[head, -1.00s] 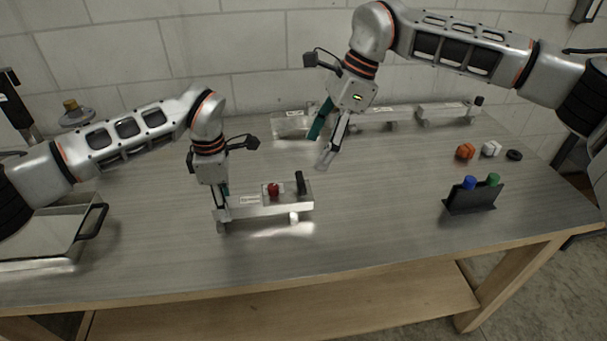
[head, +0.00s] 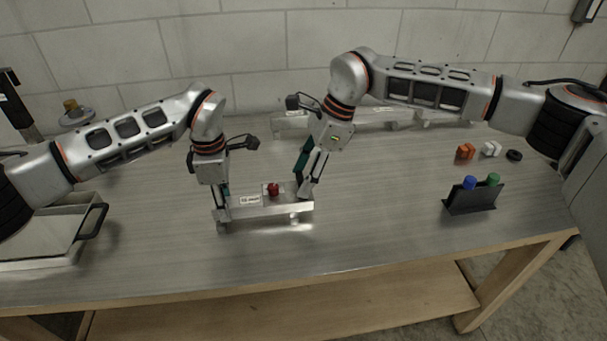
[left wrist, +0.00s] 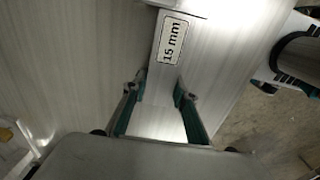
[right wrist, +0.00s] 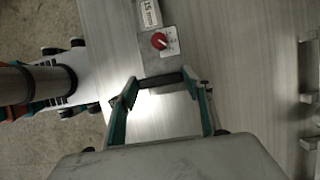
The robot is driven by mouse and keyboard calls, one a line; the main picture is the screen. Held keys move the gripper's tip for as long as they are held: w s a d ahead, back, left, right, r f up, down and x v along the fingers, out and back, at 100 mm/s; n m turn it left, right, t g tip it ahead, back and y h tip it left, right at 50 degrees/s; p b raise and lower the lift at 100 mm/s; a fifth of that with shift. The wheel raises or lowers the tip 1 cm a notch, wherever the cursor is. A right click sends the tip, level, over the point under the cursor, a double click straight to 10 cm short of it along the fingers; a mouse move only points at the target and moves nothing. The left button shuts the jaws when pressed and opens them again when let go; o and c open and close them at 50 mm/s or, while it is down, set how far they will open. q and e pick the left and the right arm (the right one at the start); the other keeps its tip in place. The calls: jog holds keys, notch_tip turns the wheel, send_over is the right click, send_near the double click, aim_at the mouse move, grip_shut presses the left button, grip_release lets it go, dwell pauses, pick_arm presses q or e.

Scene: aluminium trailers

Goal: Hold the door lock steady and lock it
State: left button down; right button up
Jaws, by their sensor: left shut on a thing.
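The door lock (head: 262,211) is a low silver metal block on the bench, with a label, a red knob (head: 273,189) and a black handle (right wrist: 162,80) at its right end. My left gripper (head: 221,203) is shut on the block's left end; the left wrist view shows its fingers (left wrist: 160,90) on either side of the metal beside the "15 mm" label (left wrist: 174,42). My right gripper (head: 304,190) is open at the right end. In the right wrist view its spread fingers (right wrist: 167,90) are on either side of the black handle; I cannot tell whether they touch it.
A similar long metal assembly (head: 400,121) lies at the back. On the right are a black holder (head: 474,199) with blue and green items, an orange block (head: 465,152), a white piece (head: 491,149) and a black ring (head: 514,155). A metal tray (head: 50,243) is at left.

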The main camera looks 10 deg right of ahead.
jog(key=c, duration=0.4)
jog(key=shift+m, duration=0.3)
jog(key=m, duration=0.2)
jog(key=m+t, duration=0.1)
jog(key=shift+s+m+t, duration=0.15)
jog(key=shift+m+t, duration=0.15)
jog(key=shift+m, duration=0.1)
jog(key=m, duration=0.2)
jog(key=m+t+h, duration=0.1)
jog(key=m, duration=0.1)
jog(key=shift+s+a+t, duration=0.1)
jog(key=shift+a+t, duration=0.05)
jog(key=shift+t, duration=0.15)
jog(key=m, duration=0.2)
jog(key=m+t+h, duration=0.1)
jog(key=m, duration=0.2)
jog(key=shift+a+h, duration=0.1)
jog(key=shift+h, duration=0.2)
jog(key=shift+m+h, duration=0.9)
jog(key=shift+m, duration=1.3)
